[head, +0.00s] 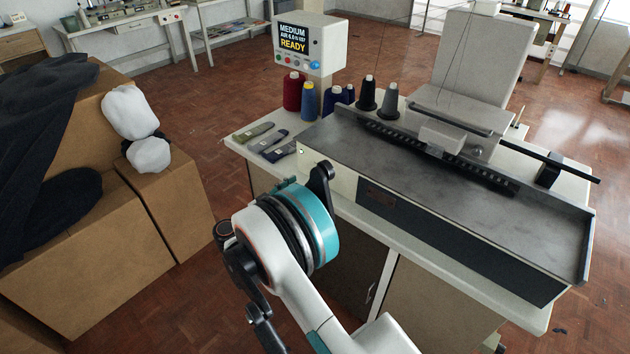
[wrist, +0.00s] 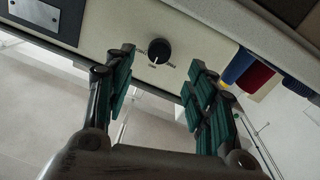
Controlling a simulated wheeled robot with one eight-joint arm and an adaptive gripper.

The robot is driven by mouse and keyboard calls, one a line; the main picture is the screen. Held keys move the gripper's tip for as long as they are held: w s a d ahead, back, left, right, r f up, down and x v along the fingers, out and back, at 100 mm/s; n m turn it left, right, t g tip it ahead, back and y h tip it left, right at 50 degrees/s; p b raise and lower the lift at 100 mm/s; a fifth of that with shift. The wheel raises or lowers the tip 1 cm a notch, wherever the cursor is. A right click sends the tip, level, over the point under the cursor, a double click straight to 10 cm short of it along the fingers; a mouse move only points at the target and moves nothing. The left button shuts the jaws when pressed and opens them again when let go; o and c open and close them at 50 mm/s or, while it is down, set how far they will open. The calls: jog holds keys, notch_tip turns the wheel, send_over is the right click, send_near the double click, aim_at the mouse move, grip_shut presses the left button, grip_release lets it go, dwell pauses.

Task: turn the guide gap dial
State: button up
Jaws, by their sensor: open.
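The guide gap dial (wrist: 159,50) is a small round black knob with a white pointer mark, on a cream panel in the wrist view. Small printed labels sit around it, too small to read. My gripper (wrist: 160,66) is open, with one green-padded finger on each side of the dial in the picture. Nothing is between the fingers, and I cannot tell how far they are from the panel. In the head view the machine's cream end panel (head: 327,178) is partly behind my arm, and the dial cannot be made out.
The machine's long grey tray (head: 450,185) runs to the right. Thread cones (head: 293,92) and fabric tabs (head: 272,141) are on the bench top. A display box (head: 311,45) reads MEDIUM and READY. Cardboard boxes (head: 90,245) stand left, with open floor between.

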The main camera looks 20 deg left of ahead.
aim_at(318, 175)
jog(key=b+x, duration=0.2)
jog(key=x, duration=0.5)
jog(key=shift+w+d, duration=0.2)
jog(key=shift+w, duration=0.15)
jog(key=c, duration=1.1)
